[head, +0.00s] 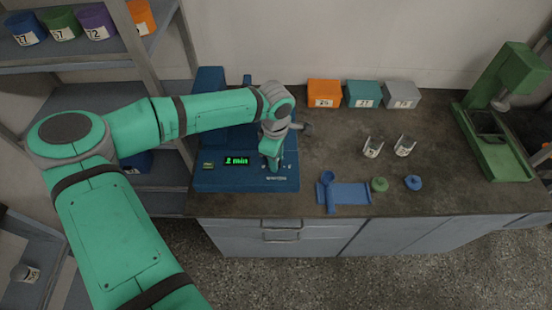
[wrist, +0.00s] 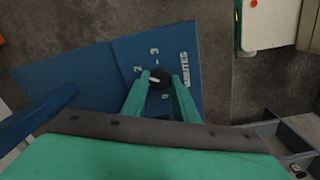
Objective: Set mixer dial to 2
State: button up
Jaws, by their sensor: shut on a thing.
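The blue mixer (head: 215,180) stands on the counter, with a green lit display (head: 237,161) that appears to read "2 min". In the wrist view its black dial (wrist: 160,78) sits on the blue panel, beside the printed marks 2 and 3 and the word MINUTES. A white pointer mark on the dial faces left, roughly toward the 2. My gripper (head: 272,163) reaches down onto the mixer's front panel. Its two green fingers (wrist: 159,84) are shut on the dial, one on each side. In the head view the gripper hides the dial.
Orange (head: 324,93), teal (head: 362,94) and grey (head: 402,95) boxes stand along the wall. A green press (head: 500,110) stands at the far right.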

jog(key=shift+d, duration=0.1)
jog(key=o, duration=1.1)
jog(key=shift+c, duration=0.2)
notch_tip(320, 180, up, 11)
jog(key=shift+s+f, duration=0.1)
jog(key=shift+s, duration=0.05)
